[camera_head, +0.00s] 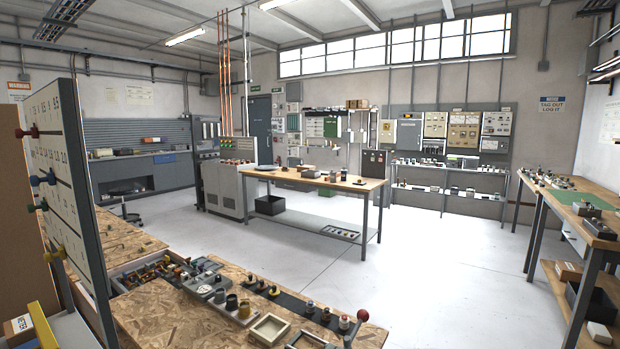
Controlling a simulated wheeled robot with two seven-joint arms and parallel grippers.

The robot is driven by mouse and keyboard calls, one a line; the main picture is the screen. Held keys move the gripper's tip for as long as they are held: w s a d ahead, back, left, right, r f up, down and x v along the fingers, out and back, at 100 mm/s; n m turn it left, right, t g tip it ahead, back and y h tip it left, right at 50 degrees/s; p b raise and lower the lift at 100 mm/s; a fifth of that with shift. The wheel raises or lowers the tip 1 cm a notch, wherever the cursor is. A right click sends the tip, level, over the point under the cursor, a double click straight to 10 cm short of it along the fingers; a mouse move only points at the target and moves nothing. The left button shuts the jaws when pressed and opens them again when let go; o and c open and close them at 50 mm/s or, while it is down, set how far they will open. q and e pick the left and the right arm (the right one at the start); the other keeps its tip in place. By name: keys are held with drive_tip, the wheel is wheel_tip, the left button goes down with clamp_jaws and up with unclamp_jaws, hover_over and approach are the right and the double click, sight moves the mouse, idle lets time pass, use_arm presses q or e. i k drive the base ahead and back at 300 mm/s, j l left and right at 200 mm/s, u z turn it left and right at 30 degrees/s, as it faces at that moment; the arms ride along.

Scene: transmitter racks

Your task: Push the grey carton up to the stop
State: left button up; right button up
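I cannot pick out a grey carton or a stop with certainty in the head view. A small greyish box (599,229) lies near the front end of the right-hand bench, but I cannot tell whether it is the carton. Neither of my grippers shows in this view.
A chipboard bench (160,312) with parts, trays and a red-knobbed lever (358,328) fills the near left, beside an upright numbered board (72,165). A wooden-topped table (345,184) stands mid-room. The right-hand bench (548,192) runs along the wall. Open white floor (440,270) lies between.

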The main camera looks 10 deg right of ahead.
sight(307, 173)
drive_tip(key=l+z, duration=0.1)
drive_tip(key=z, duration=0.2)
drive_tip(key=i+l+z, duration=0.35)
drive_tip(key=l, duration=0.45)
drive_tip(key=i+l+z, duration=0.35)
drive_tip(key=i+l, duration=0.25)
drive_tip(key=i+l+z, duration=0.35)
drive_tip(key=i+l, duration=0.25)
drive_tip(key=i+u, duration=0.35)
drive_tip(key=i, duration=0.25)
drive_tip(key=i+u, duration=0.35)
drive_tip(key=i, duration=0.3)
drive_tip(key=i+l+u, duration=0.4)
drive_tip(key=i, duration=0.15)
drive_tip(key=i+j+u, duration=0.4)
drive_tip(key=i, duration=0.25)
drive_tip(key=i+u, duration=0.45)
drive_tip(key=i, duration=0.2)
drive_tip(key=i+l+u, duration=0.2)
drive_tip(key=i+u, duration=0.2)
drive_tip(key=i, duration=0.3)
drive_tip(key=i+z, duration=0.1)
drive_tip(key=i, duration=1.4)
drive_tip(key=i+z, duration=0.1)
drive_tip(key=i, duration=1.35)
